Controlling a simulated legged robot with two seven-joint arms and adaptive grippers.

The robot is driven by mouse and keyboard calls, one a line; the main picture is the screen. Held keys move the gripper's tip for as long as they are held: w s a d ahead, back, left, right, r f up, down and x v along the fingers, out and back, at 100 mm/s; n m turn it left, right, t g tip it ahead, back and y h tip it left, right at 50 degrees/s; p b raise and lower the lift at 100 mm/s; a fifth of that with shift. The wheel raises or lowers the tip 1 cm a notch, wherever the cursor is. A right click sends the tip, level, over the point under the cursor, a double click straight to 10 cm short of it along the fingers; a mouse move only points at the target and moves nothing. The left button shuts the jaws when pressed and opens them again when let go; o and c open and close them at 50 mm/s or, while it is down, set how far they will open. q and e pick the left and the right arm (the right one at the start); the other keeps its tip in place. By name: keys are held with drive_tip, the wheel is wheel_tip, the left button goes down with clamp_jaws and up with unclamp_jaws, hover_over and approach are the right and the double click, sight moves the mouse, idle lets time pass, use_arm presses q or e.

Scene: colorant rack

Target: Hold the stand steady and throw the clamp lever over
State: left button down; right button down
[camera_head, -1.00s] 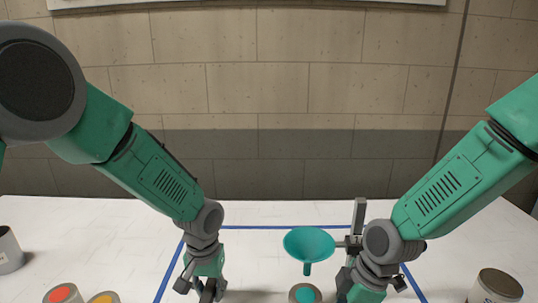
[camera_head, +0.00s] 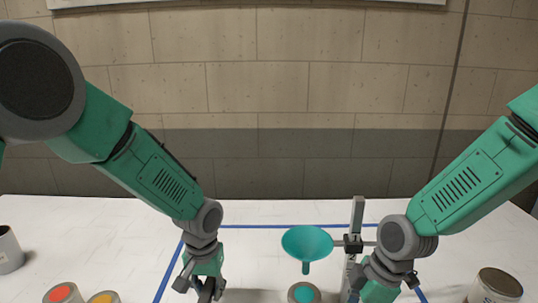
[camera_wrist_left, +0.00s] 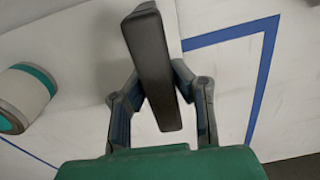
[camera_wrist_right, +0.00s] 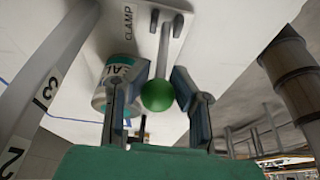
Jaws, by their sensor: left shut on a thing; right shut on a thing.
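The stand's grey post (camera_head: 357,215) rises at centre right in the head view. A dark clamp block on it carries a teal funnel (camera_head: 307,243) to its left. My left gripper (camera_head: 207,290) is shut on a dark grey bar, which lies between its fingers in the left wrist view (camera_wrist_left: 153,60). The bar's link to the stand is out of view. My right gripper (camera_wrist_right: 155,88) is shut on the green ball knob (camera_wrist_right: 158,96) of the clamp lever (camera_wrist_right: 162,50), over a white plate marked CLAMP (camera_wrist_right: 140,20). The head view barely shows the right fingers.
A can with teal content (camera_head: 304,293) stands under the funnel. Red (camera_head: 62,293) and orange (camera_head: 103,298) cans stand at lower left, a grey can (camera_head: 8,250) at far left, and a tin (camera_head: 497,285) at lower right. Blue tape (camera_head: 270,227) outlines the work area.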

drive_tip(key=shift+d, duration=0.35)
drive_tip(key=shift+s+d+r, duration=0.1)
drive_tip(key=shift+d, duration=0.7)
drive_tip(key=shift+s+d, duration=0.1)
drive_tip(key=shift+d, duration=0.75)
drive_tip(key=shift+d, duration=0.1)
drive_tip(key=shift+s+d, duration=0.1)
drive_tip(key=shift+d, duration=0.85)
drive_tip(key=shift+s+d, duration=0.1)
drive_tip(key=shift+d, duration=0.85)
